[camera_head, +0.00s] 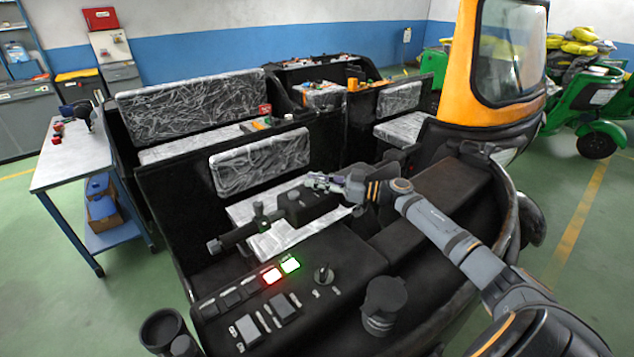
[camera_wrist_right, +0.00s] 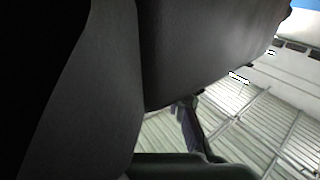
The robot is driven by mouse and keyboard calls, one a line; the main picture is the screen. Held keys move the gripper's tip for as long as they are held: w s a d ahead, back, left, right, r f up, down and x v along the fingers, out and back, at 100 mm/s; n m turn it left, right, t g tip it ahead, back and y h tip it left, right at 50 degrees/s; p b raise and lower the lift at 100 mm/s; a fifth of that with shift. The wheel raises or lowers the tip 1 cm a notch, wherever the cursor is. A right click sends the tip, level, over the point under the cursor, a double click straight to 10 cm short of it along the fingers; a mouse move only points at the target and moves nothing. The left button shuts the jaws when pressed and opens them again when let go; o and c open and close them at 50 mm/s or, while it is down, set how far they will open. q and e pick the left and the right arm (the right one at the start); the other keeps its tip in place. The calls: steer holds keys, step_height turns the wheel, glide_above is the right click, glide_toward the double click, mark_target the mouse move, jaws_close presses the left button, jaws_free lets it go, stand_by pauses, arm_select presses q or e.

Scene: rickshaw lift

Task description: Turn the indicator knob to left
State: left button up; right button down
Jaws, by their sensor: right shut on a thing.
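The black handlebar (camera_head: 240,233) crosses above the dashboard in the head view, with a small upright control (camera_head: 259,210) near its middle. My right gripper (camera_head: 318,182) is at the far right end of the handlebar. It is shut on a dark part there, and its fingers hide most of the contact. A round black knob (camera_head: 323,274) with a pointer sits on the dashboard, apart from the gripper. I cannot tell for sure which of these is the indicator knob. In the right wrist view a large dark surface (camera_wrist_right: 205,45) fills much of the picture. My left gripper is not in view.
The dashboard panel (camera_head: 221,318) carries several switches, one lit red (camera_head: 271,275) and one lit green (camera_head: 290,264). A black cylinder (camera_head: 383,302) stands at its right. Silver-covered seats (camera_head: 262,160) lie beyond the handlebar. A table (camera_head: 72,165) stands at left.

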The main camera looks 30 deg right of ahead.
steer(key=c, duration=1.3)
jaws_free()
steer(key=shift+s+d, duration=0.1)
steer(key=v, duration=0.5)
steer(key=shift+s+d+f, duration=0.1)
steer(key=shift+s+d, duration=0.15)
steer(key=shift+s, duration=0.1)
steer(key=shift+s+d, duration=0.45)
steer(key=shift+s, duration=0.05)
